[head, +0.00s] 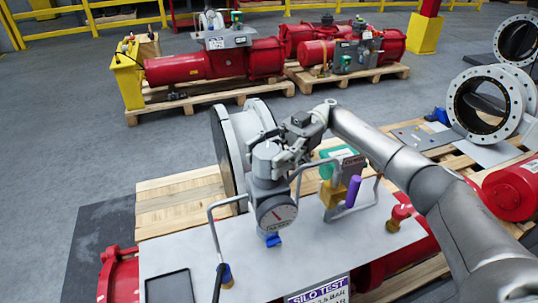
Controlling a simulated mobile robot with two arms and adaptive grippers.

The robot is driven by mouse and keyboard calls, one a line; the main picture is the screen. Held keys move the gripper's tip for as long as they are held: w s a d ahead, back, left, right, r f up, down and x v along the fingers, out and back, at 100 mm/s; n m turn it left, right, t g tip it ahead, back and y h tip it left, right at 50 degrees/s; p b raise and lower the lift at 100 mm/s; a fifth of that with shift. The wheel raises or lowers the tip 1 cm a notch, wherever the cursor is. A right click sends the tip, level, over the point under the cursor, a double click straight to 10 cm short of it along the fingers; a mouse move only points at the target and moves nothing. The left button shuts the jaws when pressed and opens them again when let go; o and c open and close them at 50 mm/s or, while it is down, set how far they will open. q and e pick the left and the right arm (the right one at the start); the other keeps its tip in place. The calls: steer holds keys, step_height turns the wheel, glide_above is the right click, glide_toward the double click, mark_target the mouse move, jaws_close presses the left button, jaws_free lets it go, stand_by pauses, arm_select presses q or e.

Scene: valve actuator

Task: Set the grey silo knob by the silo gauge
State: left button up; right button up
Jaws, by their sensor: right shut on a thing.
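The grey silo knob (267,158) sits on top of the grey regulator body just above the gauge. My right gripper (278,143) comes in from the right and is shut at the knob, hiding part of it. My left gripper is not in view.
A grey plate (180,250) carries bent grey pipes, a purple handle (353,190), a green part and a red knob (401,212). A sign (318,291) reads "SILO TEST" with a partly cut-off bar value. A white flange (235,135) stands behind the gripper.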

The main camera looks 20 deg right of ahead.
mark_target(268, 148)
steer(key=o, duration=1)
steer(key=shift+o, duration=0.2)
steer(key=shift+r, duration=0.15)
step_height(268, 148, up, 10)
steer(key=shift+f, duration=0.2)
